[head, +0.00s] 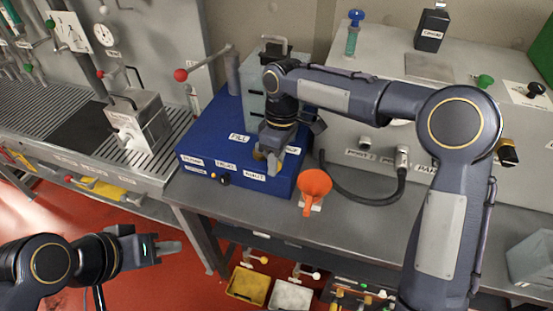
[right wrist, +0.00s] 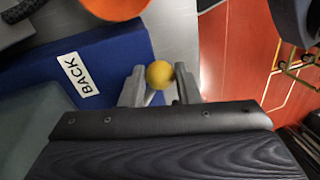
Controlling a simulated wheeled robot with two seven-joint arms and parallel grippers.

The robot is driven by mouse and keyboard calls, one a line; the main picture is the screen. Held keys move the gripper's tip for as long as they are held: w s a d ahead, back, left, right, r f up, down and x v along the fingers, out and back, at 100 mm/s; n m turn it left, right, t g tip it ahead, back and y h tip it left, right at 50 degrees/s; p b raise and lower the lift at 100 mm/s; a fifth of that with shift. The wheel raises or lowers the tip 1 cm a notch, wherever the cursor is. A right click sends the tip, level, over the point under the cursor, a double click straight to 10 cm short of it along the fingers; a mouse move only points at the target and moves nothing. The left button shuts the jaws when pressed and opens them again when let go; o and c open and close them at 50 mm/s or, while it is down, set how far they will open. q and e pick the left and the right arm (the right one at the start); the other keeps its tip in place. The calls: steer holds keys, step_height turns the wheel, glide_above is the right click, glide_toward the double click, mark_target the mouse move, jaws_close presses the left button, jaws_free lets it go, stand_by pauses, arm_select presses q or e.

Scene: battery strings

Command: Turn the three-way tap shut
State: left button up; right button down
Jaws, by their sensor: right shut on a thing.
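The three-way tap sits on a blue box (head: 210,150) with white labels, among them FILL (head: 240,138) and, in the right wrist view, BACK (right wrist: 78,75). My right gripper (head: 272,160) reaches down over the box top. In the right wrist view its two fingers (right wrist: 160,88) are shut on a yellow ball knob (right wrist: 159,74), which appears to be the tap's handle end. The tap's body and pointing direction are mostly hidden by my gripper. My left gripper (head: 168,248) is away from the box, low at the left over the red floor; its finger opening is unclear.
An orange funnel (head: 315,183) stands right of the blue box, beside a black hose (head: 370,198). A grey cabinet (head: 375,110) fills the back right.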

steer(key=shift+s+a, duration=0.1)
steer(key=shift+a, duration=0.05)
steer(key=shift+s+a+m+y, duration=0.3)
steer(key=shift+a+m, duration=0.35)
steer(key=shift+m, duration=0.65)
steer(key=shift+s+a+r+m+t+y, duration=0.2)
steer(key=shift+a+m, duration=0.55)
steer(key=shift+m, duration=0.5)
steer(key=shift+w+a+f+m+t+y, duration=0.15)
steer(key=shift+a+m+t, duration=0.1)
steer(key=shift+a+m, duration=0.75)
steer(key=shift+s+a+r+m+t+y, duration=0.1)
steer(key=shift+a+m+t, duration=0.3)
steer(key=shift+m, duration=1.05)
steer(key=shift+a, duration=0.2)
steer(key=c, duration=1.1)
jaws_free()
